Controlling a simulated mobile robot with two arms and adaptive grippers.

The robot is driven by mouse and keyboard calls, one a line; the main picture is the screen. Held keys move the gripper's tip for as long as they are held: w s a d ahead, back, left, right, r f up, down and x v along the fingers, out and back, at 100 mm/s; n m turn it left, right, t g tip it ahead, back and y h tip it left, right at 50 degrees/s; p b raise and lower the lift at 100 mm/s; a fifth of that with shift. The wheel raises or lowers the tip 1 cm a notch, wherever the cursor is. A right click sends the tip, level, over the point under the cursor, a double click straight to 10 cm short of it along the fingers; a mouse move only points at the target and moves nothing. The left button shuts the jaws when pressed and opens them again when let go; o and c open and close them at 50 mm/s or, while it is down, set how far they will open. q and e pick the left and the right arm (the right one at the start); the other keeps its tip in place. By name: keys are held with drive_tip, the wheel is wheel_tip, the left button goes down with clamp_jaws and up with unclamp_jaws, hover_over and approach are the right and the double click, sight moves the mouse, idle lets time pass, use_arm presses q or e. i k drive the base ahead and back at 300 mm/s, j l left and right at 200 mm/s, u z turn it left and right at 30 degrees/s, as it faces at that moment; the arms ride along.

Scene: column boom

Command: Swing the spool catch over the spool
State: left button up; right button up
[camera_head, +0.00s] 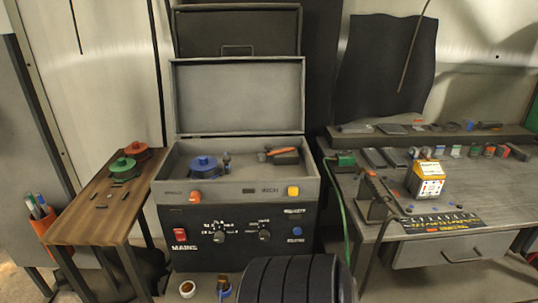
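A blue spool (203,168) sits inside the open compartment of a grey machine (240,193), on the left side. Just right of the spool stands a small dark upright piece (227,162), apart from it; it may be the spool catch, but it is too small to tell. Farther right in the compartment is a dark block with an orange lever-like part (275,153). Neither of my grippers is in view.
The machine's lid (240,97) stands open. A wooden side table (95,212) holds a green spool (122,168) and a red spool (137,150). The right bench (470,205) is cluttered, with a yellow box (426,180). A green cable (341,205) hangs between.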

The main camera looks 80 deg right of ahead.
sight(226, 159)
drive_tip(key=l+z, duration=0.15)
drive_tip(key=z, duration=2.2)
